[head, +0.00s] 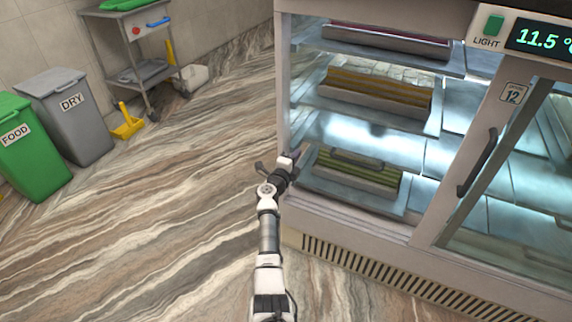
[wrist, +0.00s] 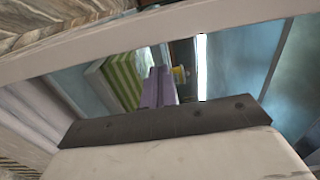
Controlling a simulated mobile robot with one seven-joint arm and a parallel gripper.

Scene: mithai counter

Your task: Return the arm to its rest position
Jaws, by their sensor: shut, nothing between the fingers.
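My arm (head: 268,235) reaches up from the bottom middle of the head view. My gripper (head: 292,157) is at the lower left part of the display case (head: 283,90), close to its left frame post. In the wrist view its two pale lilac fingers (wrist: 160,72) stand side by side beyond the dark bar, shut and empty. Past them is a green-striped block of sweets (wrist: 124,78), which also shows on the lowest shelf in the head view (head: 355,168). I cannot tell whether the gripper touches the case.
Trays of orange (head: 375,88) and purple sweets (head: 385,42) sit on the upper shelves. A dark door handle (head: 478,162) is at right. Green (head: 35,155) and grey bins (head: 75,120), a steel trolley (head: 130,45) and a yellow dustpan (head: 127,125) stand at left. The floor between is clear.

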